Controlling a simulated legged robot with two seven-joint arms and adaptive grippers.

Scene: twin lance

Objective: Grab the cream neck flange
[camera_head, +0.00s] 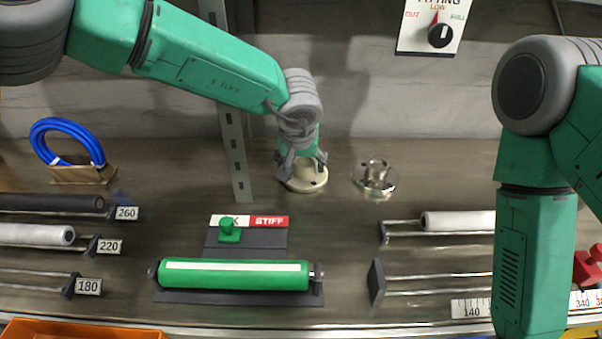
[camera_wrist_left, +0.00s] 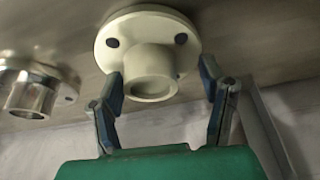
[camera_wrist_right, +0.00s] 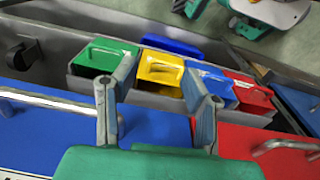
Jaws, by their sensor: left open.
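The cream neck flange (camera_head: 303,178) sits on the bench, a round plate with dark bolt holes and a short hollow neck. In the left wrist view the flange (camera_wrist_left: 150,50) shows its neck between the two fingers. My left gripper (camera_head: 301,165) is open, with one finger on each side of the neck; a gap shows at the right finger, and I cannot tell if the left finger touches. It also shows in the left wrist view (camera_wrist_left: 163,90). My right gripper (camera_wrist_right: 158,92) is open and empty, away from the flange, above coloured bins.
A shiny metal flange (camera_head: 375,178) stands just right of the cream one. A green roller (camera_head: 235,275) lies in front on a dark base. A blue hose coil (camera_head: 66,142) is at left. Rod racks flank both sides. A dial panel (camera_head: 430,27) hangs on the back wall.

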